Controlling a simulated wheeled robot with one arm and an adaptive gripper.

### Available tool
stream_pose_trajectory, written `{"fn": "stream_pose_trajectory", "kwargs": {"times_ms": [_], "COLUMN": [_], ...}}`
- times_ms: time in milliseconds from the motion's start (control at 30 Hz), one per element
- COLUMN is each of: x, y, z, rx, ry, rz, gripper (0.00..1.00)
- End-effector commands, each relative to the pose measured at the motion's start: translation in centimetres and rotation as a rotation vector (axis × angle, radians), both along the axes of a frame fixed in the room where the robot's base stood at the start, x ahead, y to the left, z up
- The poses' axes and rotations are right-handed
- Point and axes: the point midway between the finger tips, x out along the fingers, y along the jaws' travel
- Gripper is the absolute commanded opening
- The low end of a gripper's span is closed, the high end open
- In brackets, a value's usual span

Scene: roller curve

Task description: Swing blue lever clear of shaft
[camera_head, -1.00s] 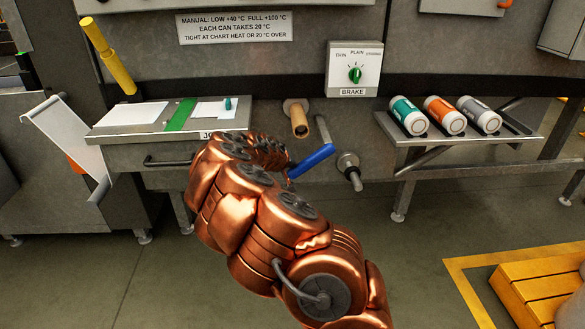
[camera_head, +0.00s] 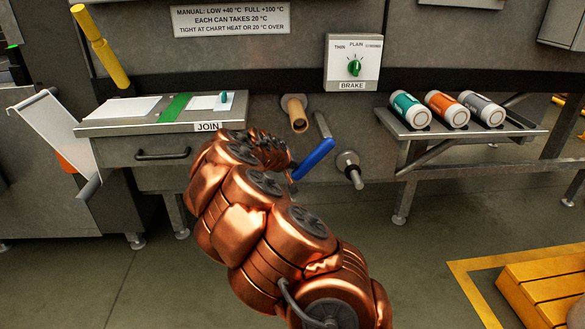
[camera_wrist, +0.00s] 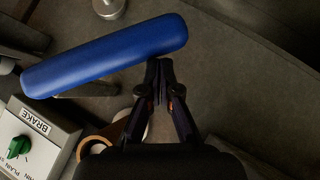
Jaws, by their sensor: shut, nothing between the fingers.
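The blue lever (camera_head: 314,160) stands out from the machine front, slanting up to the right in the head view, below a brown tube (camera_head: 297,116) and left of a short metal shaft (camera_head: 352,170). In the wrist view the lever (camera_wrist: 105,55) lies across the upper left. My gripper (camera_wrist: 160,66) is shut and empty, its fingertips at the lever's lower side near its right end; whether they touch it I cannot tell. In the head view my copper arm mostly hides the gripper. The tube's round end (camera_wrist: 97,143) shows at lower left in the wrist view.
A brake dial box (camera_head: 353,64) is mounted above the lever. A shelf (camera_head: 430,135) with several canisters is on the right, and a JOIN counter (camera_head: 110,125) with a drawer on the left. A yellow pallet (camera_head: 550,285) stands on the floor at lower right.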

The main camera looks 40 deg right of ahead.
Motion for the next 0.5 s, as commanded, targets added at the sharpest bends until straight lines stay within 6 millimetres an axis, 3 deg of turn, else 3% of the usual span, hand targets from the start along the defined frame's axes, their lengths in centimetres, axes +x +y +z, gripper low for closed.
{"fn": "stream_pose_trajectory", "kwargs": {"times_ms": [500], "x": [-0.16], "y": [-0.06], "z": [-1.30], "rx": [0.002], "ry": [0.001], "rz": [0.006], "gripper": [0.00]}}
